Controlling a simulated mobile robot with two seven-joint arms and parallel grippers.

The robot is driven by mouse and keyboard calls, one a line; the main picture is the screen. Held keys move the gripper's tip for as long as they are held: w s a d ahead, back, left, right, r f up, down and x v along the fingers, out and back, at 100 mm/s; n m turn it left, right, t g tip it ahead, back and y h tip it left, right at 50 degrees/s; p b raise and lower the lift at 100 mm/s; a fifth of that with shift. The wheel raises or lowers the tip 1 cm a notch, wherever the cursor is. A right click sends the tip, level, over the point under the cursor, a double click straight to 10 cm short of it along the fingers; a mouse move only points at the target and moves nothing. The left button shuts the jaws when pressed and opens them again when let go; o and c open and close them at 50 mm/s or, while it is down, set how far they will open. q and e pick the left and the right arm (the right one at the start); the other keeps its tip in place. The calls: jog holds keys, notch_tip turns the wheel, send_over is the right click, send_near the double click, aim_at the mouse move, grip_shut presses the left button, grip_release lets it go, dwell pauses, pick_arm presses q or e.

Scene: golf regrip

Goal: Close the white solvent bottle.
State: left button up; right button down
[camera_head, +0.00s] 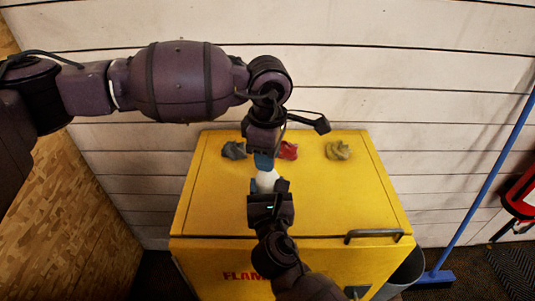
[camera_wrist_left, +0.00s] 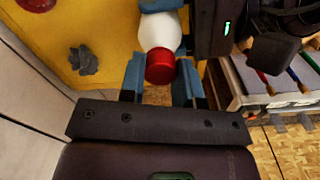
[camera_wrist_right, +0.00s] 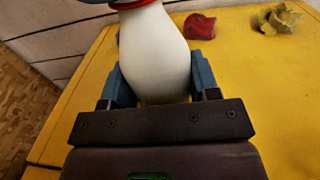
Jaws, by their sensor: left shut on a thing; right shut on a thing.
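The white solvent bottle (camera_head: 267,181) stands over the yellow cabinet top, its body between the blue fingers of my right gripper (camera_head: 270,187). In the right wrist view its white body (camera_wrist_right: 155,55) fills the space between my right fingers, which are shut on it. A red cap (camera_wrist_left: 160,67) sits at the bottle's neck in the left wrist view. My left gripper (camera_wrist_left: 159,82) comes from above and is shut on this cap, a finger on each side. Only the cap's lower red edge (camera_wrist_right: 130,4) shows in the right wrist view. I cannot tell how tight the cap is.
The yellow cabinet (camera_head: 340,200) has a grey rag (camera_head: 234,150), a red rag (camera_head: 288,151) and a yellowish rag (camera_head: 338,150) along its back. A dark handle (camera_head: 374,234) is at its front. A bin (camera_head: 407,270) and a blue broom (camera_head: 485,170) stand right. The top's right side is clear.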

pick_arm(q)
jog(key=o, duration=1.1)
notch_tip(320, 180, up, 12)
pick_arm(e)
jog(key=shift+c, duration=1.4)
grip_release()
jog(key=shift+s, duration=0.1)
pick_arm(q)
jog(key=shift+f, duration=0.15)
pick_arm(e)
jog(key=s, duration=1)
jog(key=shift+s+d, duration=0.3)
jog(key=shift+d, duration=0.15)
